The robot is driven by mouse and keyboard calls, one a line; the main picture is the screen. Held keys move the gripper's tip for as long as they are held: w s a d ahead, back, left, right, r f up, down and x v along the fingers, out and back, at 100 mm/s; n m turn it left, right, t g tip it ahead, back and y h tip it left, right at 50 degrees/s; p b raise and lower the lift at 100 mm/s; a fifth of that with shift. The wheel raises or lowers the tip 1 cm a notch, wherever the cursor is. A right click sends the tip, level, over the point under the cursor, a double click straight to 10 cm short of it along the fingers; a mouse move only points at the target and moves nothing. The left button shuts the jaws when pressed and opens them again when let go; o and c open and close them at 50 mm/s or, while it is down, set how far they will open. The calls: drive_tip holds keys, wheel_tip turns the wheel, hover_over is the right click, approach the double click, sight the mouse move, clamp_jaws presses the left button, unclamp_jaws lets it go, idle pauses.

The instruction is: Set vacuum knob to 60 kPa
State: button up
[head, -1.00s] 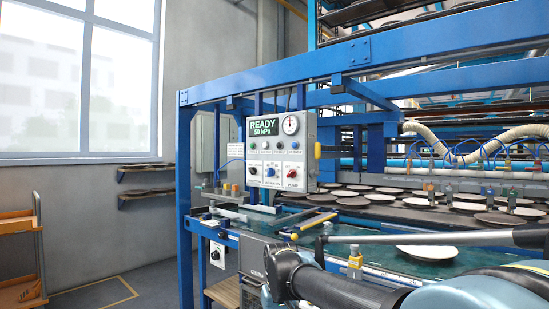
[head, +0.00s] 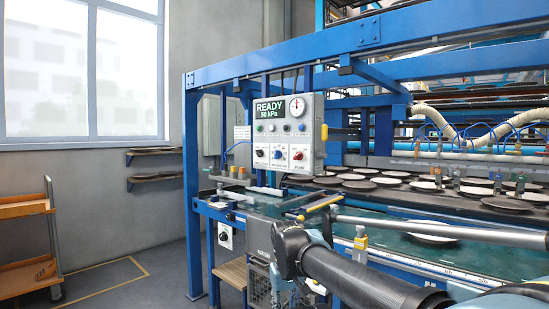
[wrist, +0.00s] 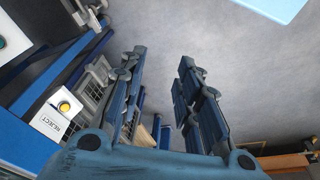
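The control panel (head: 317,110) is a light grey box on the blue frame, left of centre in the head view. Its green display (head: 269,107) reads READY 50 kPa, with a round gauge (head: 297,107) beside it. Below are a dark left knob (head: 259,153), a blue middle knob (head: 277,155) and a red right knob (head: 297,155) above a PUMP label. The other labels are too small to read, so I cannot tell surely which is the vacuum knob. My gripper (wrist: 162,62) is open and empty in the wrist view, away from the panel; its fingers are not clear in the head view.
A white box marked REJECT with a yellow button (wrist: 64,107) is left of my gripper. A blue frame post (head: 190,190) stands left of the panel. A conveyor (head: 390,245) with plates lies at right. An orange cart (head: 25,207) stands far left, with open floor between.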

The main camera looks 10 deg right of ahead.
drive_tip(key=w+d+r+n+h, duration=0.4)
drive_tip(key=w+d+r+n, duration=0.15)
drive_tip(key=w+r, duration=0.3)
drive_tip(key=n+t+h, duration=0.8)
drive_tip(key=n+h, duration=0.2)
drive_tip(key=n, duration=0.9)
approach(275, 153)
drive_tip(key=x, duration=0.8)
drive_tip(key=shift+w+d, duration=0.15)
drive_tip(key=shift+w, duration=0.1)
clamp_jaws()
